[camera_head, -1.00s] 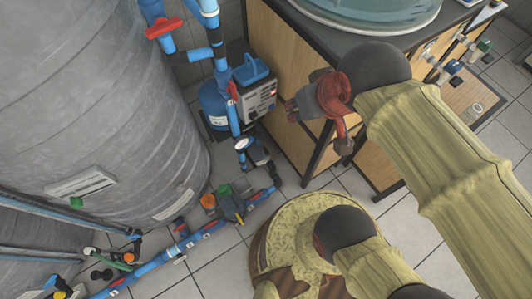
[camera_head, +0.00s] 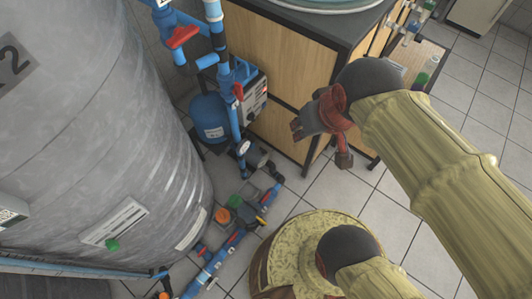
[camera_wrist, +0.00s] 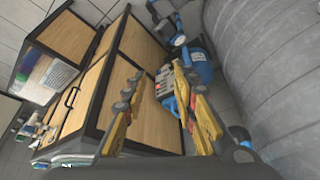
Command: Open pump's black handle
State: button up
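The pump (camera_head: 210,118) is a blue rounded body with a grey control box (camera_head: 252,100) on top, behind the upright blue pipe in the head view. It also shows in the wrist view (camera_wrist: 200,70), beyond my fingers. I cannot make out a black handle with certainty; a small dark round part (camera_head: 243,147) sits on the pipework below the pump. Red handles (camera_head: 183,37) show on the pipes above. My gripper (camera_head: 325,138) is in the air to the right of the pump, before the wooden cabinet. In the wrist view its yellow fingers (camera_wrist: 160,78) are apart with nothing held between them.
A large grey tank (camera_head: 90,130) fills the left side. A wooden cabinet (camera_head: 275,55) with a dark top stands behind my gripper. Blue floor pipes (camera_head: 230,245) with green and orange valve parts run along the tank's foot. Tiled floor (camera_head: 390,215) at the right is clear.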

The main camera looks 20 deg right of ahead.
jog(key=w+a+f+m+g+y+b, duration=0.1)
jog(key=w+a+f+m+g, duration=0.1)
jog(key=w+f, duration=0.5)
jog(key=w+a+f+m+g+y, duration=0.15)
jog(key=w+f, duration=0.25)
jog(key=f, duration=0.8)
jog(key=w+a+f+m+g+y+b, duration=0.1)
jog(key=w+f+m+g+y, duration=0.15)
jog(key=w+f, duration=0.45)
jog(key=m+t+h+b, duration=0.15)
jog(key=m+t, duration=0.35)
jog(key=m, duration=1.7)
send_near(264, 150)
jog(key=a+f, duration=0.1)
jog(key=shift+m+h, duration=0.3)
jog(key=shift+h, duration=0.15)
jog(key=b+x, duration=0.3)
jog(key=x, duration=0.5)
jog(key=shift+w, duration=0.15)
